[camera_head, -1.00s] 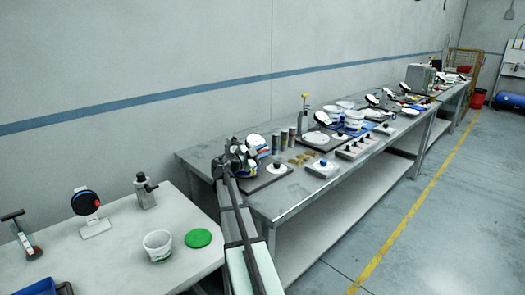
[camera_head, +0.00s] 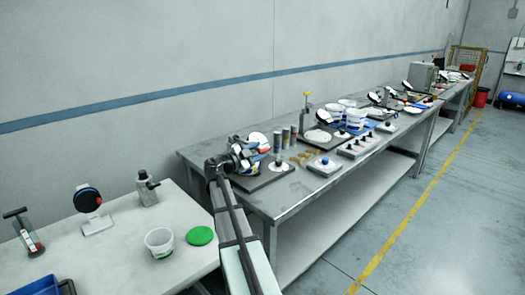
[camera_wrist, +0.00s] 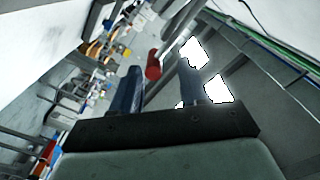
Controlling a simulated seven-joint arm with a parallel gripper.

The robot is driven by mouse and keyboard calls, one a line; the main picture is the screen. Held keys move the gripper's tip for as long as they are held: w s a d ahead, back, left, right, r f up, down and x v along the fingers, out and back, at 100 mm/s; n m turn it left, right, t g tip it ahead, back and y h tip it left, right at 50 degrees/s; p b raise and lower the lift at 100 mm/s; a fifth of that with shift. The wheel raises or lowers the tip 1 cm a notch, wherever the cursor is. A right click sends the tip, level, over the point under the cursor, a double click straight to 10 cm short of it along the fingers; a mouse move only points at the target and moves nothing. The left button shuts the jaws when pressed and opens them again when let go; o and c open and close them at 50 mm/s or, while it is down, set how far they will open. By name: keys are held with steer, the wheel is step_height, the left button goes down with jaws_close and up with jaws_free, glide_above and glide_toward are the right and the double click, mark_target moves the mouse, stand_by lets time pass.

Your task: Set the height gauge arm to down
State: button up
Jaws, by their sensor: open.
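My gripper (camera_head: 246,156) is above the near end of the long metal workbench, over a dark base plate (camera_head: 262,182) with a pale disc (camera_head: 279,166). It hides much of what stands there. In the wrist view my gripper (camera_wrist: 158,88) has its two dark fingers apart, with nothing held. A red cylinder (camera_wrist: 152,66) shows in the gap beyond the fingers; I cannot tell what it is or how far off. I cannot make out the height gauge arm for sure.
On the long bench (camera_head: 345,175) stand several grey cans (camera_head: 286,138), white tubs (camera_head: 354,118) and knob boxes (camera_head: 360,144). A white table (camera_head: 120,245) at the left holds a white cup (camera_head: 159,242) and a green lid (camera_head: 200,236). The bench's front edge is mostly clear.

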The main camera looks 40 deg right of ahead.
steer(key=a, duration=1)
steer(key=shift+a, duration=0.15)
steer(key=shift+w, duration=0.1)
